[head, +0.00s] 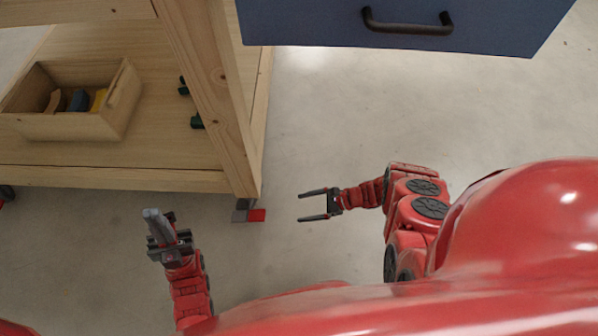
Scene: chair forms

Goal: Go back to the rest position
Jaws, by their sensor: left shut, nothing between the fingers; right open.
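My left gripper (153,215) is at the lower left of the head view. Its fingers are together and hold nothing, and it points up the picture toward the wooden bench's lower front edge. My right gripper (313,205) is near the middle of the view. Its two fingers are spread apart and empty, pointing left toward the foot of the bench leg, with bare floor below it. My red body fills the lower right.
A wooden bench (120,178) stands at the upper left, its leg (213,95) near my grippers. A wooden box (60,127) with several pieces sits on its shelf. A blue drawer front (300,22) with a dark handle (405,25) overhangs the top. Grey floor (480,110) is clear on the right.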

